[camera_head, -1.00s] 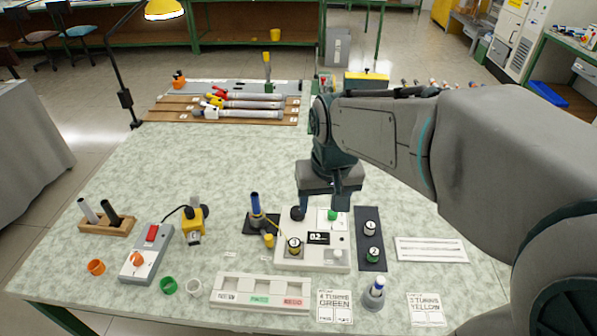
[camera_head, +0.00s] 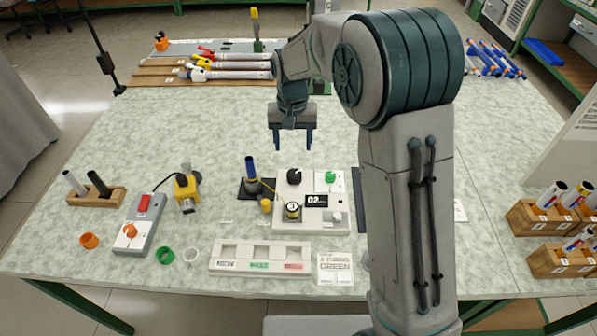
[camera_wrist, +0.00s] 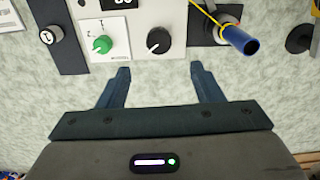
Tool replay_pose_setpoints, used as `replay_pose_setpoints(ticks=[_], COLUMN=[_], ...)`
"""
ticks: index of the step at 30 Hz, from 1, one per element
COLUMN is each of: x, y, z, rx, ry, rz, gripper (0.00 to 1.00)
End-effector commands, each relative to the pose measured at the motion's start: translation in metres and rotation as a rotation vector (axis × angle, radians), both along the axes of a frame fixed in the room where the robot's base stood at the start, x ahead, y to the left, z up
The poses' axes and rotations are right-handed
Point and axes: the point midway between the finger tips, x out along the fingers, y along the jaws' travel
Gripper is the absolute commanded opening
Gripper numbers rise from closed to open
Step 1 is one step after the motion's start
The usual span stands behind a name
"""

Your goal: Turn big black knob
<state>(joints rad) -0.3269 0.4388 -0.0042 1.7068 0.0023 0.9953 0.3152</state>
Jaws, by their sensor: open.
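The big black knob (camera_head: 294,176) sits at the upper left of a white control box (camera_head: 283,217). It also shows in the wrist view (camera_wrist: 159,40), with a white pointer line on its face. A smaller green knob (camera_head: 330,177) is beside it on a white plate, and it also shows in the wrist view (camera_wrist: 102,45). My gripper (camera_head: 292,148) is open and empty. It is above the table behind the box, pointing down. In the wrist view its two fingers (camera_wrist: 159,72) are apart, with the black knob beyond the tips, between them sideways.
A blue-capped tool (camera_head: 251,168) stands in a dark holder just left of the box, with a yellow cord. A dark strip (camera_head: 357,185) lies right of the box, partly hidden by my arm. Table behind the box is clear.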

Motion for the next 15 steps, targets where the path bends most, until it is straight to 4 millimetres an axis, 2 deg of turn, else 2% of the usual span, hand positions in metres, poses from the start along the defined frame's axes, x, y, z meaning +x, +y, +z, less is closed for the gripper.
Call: replay_pose_setpoints(ticks=[9,15], x=[-0.001,-0.001], y=[-0.003,-0.002], z=[-0.069,-0.102], rx=[-0.002,-0.001], ry=[0.006,0.004], rz=[-0.003,-0.003], gripper=[0.6,0.6])
